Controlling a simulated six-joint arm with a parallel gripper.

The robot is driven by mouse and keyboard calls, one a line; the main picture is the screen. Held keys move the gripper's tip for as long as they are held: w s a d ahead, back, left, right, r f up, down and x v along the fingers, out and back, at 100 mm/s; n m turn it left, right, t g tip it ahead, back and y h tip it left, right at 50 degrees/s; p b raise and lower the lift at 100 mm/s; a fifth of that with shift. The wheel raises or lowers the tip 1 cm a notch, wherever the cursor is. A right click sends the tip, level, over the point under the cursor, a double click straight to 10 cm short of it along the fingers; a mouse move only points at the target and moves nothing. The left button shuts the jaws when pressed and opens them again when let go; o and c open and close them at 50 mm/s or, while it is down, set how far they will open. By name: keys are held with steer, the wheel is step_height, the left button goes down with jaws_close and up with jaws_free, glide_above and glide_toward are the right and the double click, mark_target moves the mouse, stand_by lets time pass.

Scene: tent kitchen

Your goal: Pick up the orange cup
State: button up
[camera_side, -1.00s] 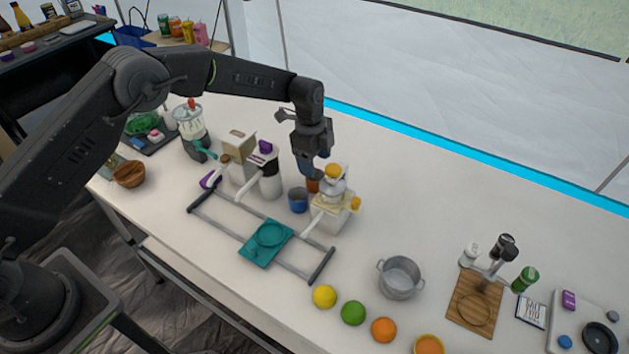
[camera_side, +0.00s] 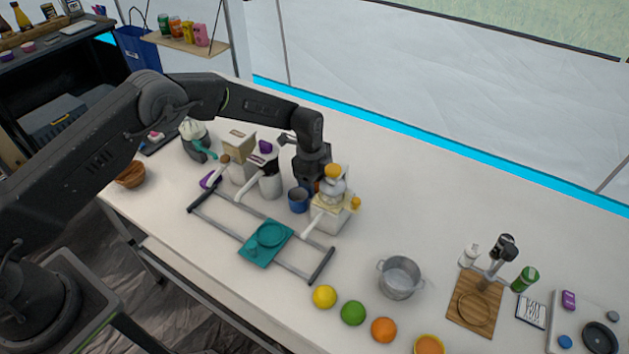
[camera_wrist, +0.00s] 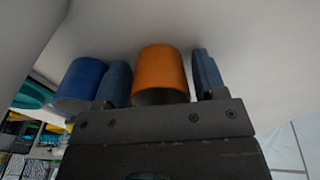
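The orange cup (camera_wrist: 161,72) is in the middle of the wrist view, between the two blue fingers of my gripper (camera_wrist: 162,78). A narrow gap shows on each side of the cup, so the fingers are open around it. In the side view only a sliver of the orange cup (camera_side: 317,187) shows; my gripper (camera_side: 311,180) and the white juicer hide the rest. My gripper is low there, pointing down behind the blue cup.
A blue cup (camera_side: 299,200) stands close to the left; it also shows in the wrist view (camera_wrist: 78,84) beside the left finger. The juicer (camera_side: 332,208) stands close on the right. Dispensers (camera_side: 268,178) stand further left. The table behind my gripper is clear.

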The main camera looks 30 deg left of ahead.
steer(key=c, duration=0.4)
steer(key=shift+r, duration=4.5)
